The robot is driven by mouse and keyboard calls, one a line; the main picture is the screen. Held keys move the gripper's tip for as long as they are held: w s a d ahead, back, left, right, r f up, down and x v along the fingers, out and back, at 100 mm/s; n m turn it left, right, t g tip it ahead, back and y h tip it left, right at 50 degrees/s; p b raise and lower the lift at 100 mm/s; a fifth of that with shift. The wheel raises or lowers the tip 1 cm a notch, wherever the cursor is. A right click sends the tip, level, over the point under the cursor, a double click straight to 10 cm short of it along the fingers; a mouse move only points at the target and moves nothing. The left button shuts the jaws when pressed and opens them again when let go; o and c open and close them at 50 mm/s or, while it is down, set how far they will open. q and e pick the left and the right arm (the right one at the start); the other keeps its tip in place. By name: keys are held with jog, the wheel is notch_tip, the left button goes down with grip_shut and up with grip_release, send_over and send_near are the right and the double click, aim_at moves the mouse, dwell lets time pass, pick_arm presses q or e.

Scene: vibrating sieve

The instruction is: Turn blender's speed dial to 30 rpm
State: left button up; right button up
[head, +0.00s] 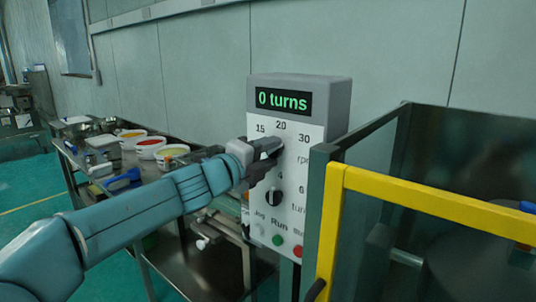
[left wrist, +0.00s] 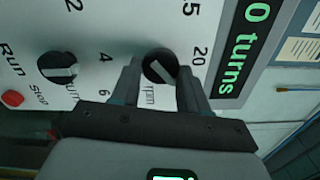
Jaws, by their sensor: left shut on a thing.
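The control box (head: 330,95) has a white front panel with a green "0 turns" display (head: 283,101). Its upper dial, the speed dial, is marked 15, 20 and 30 rpm. My left gripper (head: 272,148) covers this dial in the head view. The left wrist view shows the black speed dial (left wrist: 160,66) between the two fingers of my left gripper (left wrist: 160,82), which is shut on it. A pale pointer line lies slantwise on the dial; which number it points to I cannot tell. The 30 mark is hidden in the wrist view. My right gripper is not in view.
A second black dial (head: 274,196) for turns sits below, above a green Run button (head: 278,240) and a red button (head: 298,251). A yellow rail (head: 420,199) and dark frame stand close at right. A table with white tubs (head: 151,147) stands at left.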

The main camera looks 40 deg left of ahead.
pick_arm(q)
jog(key=o, duration=1)
jog(key=shift+s, duration=0.1)
jog(key=s, duration=0.5)
jog(key=s+a, duration=0.1)
jog(key=s, duration=1)
jog(key=shift+a+p, duration=0.15)
jog(key=shift+p, duration=0.2)
